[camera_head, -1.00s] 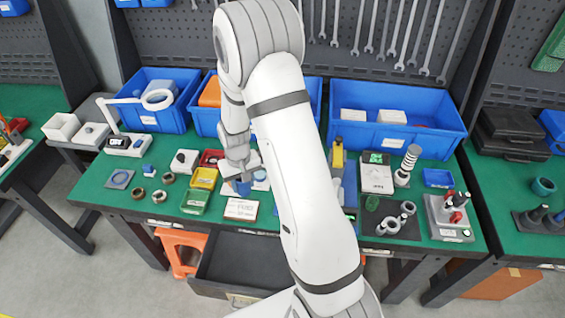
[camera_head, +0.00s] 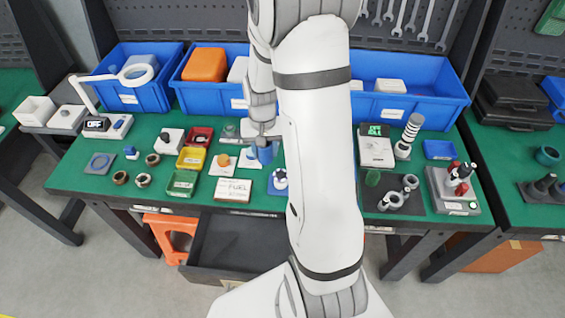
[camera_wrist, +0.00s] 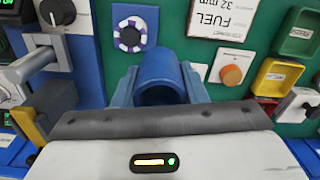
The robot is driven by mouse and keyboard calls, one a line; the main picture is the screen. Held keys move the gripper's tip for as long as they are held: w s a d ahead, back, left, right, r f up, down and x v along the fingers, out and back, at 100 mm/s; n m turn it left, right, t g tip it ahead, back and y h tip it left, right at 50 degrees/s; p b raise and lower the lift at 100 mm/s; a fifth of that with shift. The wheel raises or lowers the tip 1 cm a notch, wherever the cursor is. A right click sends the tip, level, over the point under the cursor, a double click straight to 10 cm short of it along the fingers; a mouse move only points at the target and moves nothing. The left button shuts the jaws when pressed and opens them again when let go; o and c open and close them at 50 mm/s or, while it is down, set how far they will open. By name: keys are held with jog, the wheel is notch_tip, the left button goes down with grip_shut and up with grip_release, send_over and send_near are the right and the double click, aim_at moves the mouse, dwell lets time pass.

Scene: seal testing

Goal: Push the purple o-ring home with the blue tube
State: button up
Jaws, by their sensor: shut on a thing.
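The blue tube (camera_head: 265,153) is in my gripper (camera_head: 263,138), above the green bench, partly hidden by my arm. In the wrist view the tube (camera_wrist: 158,72) sits between the two fingers of my gripper (camera_wrist: 160,88), its open end showing. The purple o-ring (camera_wrist: 118,36) appears as a purple and white ring around a dark centre, just beyond the tube and a little left. It is apart from the tube. In the head view the ring's white and blue piece (camera_head: 280,179) stands beside my arm. How far the o-ring is seated cannot be told.
A FUEL card (camera_head: 233,190) lies left of the ring. Green (camera_head: 182,183), yellow (camera_head: 191,158) and red trays stand farther left. A grey clamp-like device (camera_wrist: 35,68) is close on the left of the wrist view. Large blue bins line the back.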

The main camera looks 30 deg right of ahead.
jog(key=s+d, duration=0.1)
jog(key=s+d+m+b, duration=0.1)
jog(key=s+d+m, duration=0.1)
jog(key=shift+s+f+b, duration=0.25)
jog(key=shift+b, duration=0.15)
jog(key=shift+f+b, duration=1.3)
jog(key=shift+f, duration=0.55)
jog(key=shift+f+b, duration=0.95)
jog(key=shift+f, duration=0.2)
jog(key=shift+r, duration=0.2)
jog(key=shift+r+p, duration=2.05)
jog(key=shift+r, duration=0.5)
